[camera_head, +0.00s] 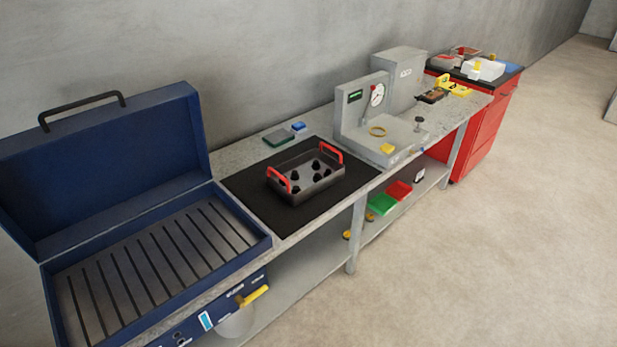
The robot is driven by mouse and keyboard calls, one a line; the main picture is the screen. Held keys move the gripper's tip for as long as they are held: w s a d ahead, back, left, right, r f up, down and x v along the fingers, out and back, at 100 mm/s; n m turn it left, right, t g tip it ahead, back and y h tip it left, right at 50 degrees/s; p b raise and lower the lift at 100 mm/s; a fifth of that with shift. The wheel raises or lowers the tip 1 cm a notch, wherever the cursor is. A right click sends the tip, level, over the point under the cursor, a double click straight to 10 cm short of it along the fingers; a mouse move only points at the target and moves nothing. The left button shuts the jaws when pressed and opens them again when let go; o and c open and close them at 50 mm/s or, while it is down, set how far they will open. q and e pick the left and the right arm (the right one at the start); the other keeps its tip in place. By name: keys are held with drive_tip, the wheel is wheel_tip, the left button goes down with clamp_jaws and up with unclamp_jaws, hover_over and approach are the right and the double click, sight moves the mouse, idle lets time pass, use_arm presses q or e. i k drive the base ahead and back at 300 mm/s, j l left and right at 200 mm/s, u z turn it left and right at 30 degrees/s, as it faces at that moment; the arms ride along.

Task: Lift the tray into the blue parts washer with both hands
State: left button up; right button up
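The tray (307,190) is a dark grey, open box with two red handles, one at its left end (279,180) and one at its right end (331,152). Several black round parts sit inside it. It rests on a black mat (251,196) on the bench. The blue parts washer (133,258) stands at the left with its lid (105,165) raised and its slatted basin open and empty. Neither of my grippers shows in this view.
A grey gauge stand (372,145) stands right of the mat. A green and a blue item (278,137) lie behind the tray. A red cabinet (491,128) is at the far right. A yellow handle (256,295) sticks out at the washer's front. The floor in front is clear.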

sight(160, 264)
drive_tip(key=i+l+u, duration=0.1)
drive_tip(key=u, duration=0.3)
drive_tip(key=l+u, duration=0.15)
drive_tip(key=u, duration=0.2)
drive_tip(key=i, duration=0.05)
